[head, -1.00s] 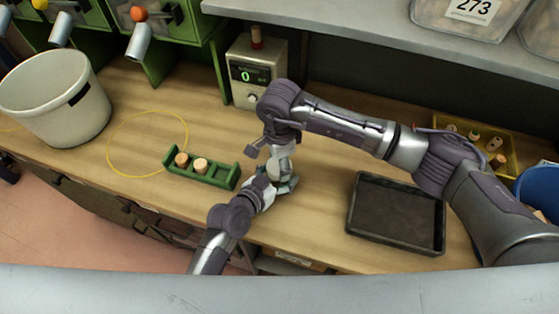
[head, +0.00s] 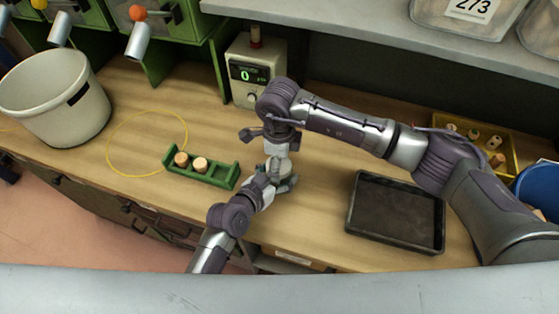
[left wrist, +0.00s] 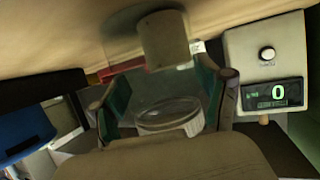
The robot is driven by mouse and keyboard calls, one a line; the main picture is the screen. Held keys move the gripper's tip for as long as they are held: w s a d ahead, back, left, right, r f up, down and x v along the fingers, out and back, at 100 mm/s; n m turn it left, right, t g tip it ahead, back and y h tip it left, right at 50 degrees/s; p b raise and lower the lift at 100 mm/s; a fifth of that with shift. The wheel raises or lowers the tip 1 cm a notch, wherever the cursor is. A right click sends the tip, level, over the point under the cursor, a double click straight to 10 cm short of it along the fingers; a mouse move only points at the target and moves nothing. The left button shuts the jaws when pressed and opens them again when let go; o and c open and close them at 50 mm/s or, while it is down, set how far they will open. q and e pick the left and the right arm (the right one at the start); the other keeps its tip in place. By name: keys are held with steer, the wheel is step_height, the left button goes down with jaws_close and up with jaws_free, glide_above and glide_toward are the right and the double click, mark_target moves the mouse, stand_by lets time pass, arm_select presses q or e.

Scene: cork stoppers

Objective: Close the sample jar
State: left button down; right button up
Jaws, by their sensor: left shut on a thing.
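My left gripper (head: 281,180) comes in from the lower left and is shut on the sample jar just right of the green rack. In the left wrist view its green-padded fingers (left wrist: 165,100) stand either side of the clear, round-rimmed jar (left wrist: 170,120). My right gripper (head: 278,140) hangs from above, directly over the jar; its fingertips are hidden, so I cannot tell what they hold. Two cork stoppers (head: 182,159) (head: 200,165) stand in the green rack (head: 222,175). A brownish cylinder (left wrist: 163,40) shows above the jar in the left wrist picture; I cannot tell what it is.
A device with a display reading 0 (head: 255,72) stands behind the jar. A black tray (head: 397,243) lies to the right, a yellow bin (head: 512,160) beyond it. A white bucket (head: 50,100) and a yellow loop (head: 112,168) are at left. Bench between rack and bucket is mostly free.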

step_height(320, 180, up, 12)
steer(key=shift+f, duration=0.2)
arm_select(q)
jaws_free()
stand_by(0.4)
steer(key=v, duration=1.2)
steer(key=shift+s+a+f, duration=0.1)
steer(key=shift+f, duration=0.05)
arm_select(e)
steer(key=shift+f, duration=0.1)
